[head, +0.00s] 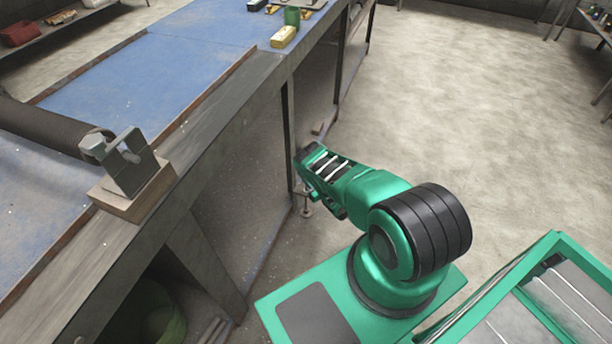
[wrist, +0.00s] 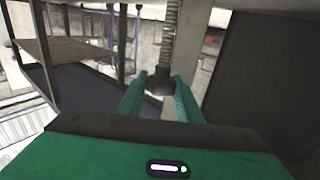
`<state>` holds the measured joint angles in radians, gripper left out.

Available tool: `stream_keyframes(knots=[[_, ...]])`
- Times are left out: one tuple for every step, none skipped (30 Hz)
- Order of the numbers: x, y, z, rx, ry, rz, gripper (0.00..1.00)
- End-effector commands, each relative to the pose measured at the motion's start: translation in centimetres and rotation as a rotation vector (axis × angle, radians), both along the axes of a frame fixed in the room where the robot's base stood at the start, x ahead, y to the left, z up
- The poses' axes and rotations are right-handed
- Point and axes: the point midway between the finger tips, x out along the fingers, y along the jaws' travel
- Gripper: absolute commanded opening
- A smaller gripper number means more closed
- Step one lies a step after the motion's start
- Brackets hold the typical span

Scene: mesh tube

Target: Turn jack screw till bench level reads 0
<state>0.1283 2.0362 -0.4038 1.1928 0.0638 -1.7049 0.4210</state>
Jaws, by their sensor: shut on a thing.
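The jack screw (wrist: 169,45) is a grey threaded rod in the wrist view, with a dark collar (wrist: 159,84) at its end. My gripper (wrist: 160,82) has its two green fingers on either side of the dark collar and is shut on it. In the head view my gripper reaches down beside the bench leg, its fingertips mostly hidden by my arm; a small metal foot (head: 307,211) shows below it. A small yellow-brass block (head: 284,37) on the far bench top may be the bench level; no reading can be made out.
The long bench (head: 215,125) has a blue top and wooden edge. A dark tube (head: 45,128) lies on it, ending at a metal bracket (head: 130,165) on a wooden block. A bench leg (head: 291,130) stands close to my arm. The floor to the right is open.

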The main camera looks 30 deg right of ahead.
Motion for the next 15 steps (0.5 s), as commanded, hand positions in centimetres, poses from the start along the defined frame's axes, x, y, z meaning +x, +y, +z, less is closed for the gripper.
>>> stream_keyframes(knots=[[0.08,0.27,0.11,0.001,-0.005,0.009,0.09],[0.08,0.28,0.12,0.001,-0.005,0.012,0.09],[0.08,0.28,0.13,0.001,-0.005,0.014,0.09],[0.08,0.29,0.13,0.002,-0.005,0.015,0.09],[0.08,0.29,0.14,0.002,-0.005,0.016,0.09],[0.08,0.3,0.15,0.003,-0.006,0.016,0.09],[0.08,0.3,0.15,0.003,-0.006,0.017,0.09],[0.08,0.3,0.16,0.003,-0.006,0.017,0.09],[0.08,0.3,0.16,0.003,-0.006,0.017,0.09],[0.08,0.3,0.17,0.003,-0.006,0.017,0.09],[0.08,0.3,0.17,0.003,-0.007,0.017,0.09],[0.08,0.31,0.17,0.003,-0.007,0.017,0.09],[0.08,0.31,0.18,0.003,-0.007,0.017,0.09],[0.08,0.31,0.18,0.003,-0.007,0.017,0.09],[0.08,0.31,0.18,0.003,-0.007,0.017,0.36]])
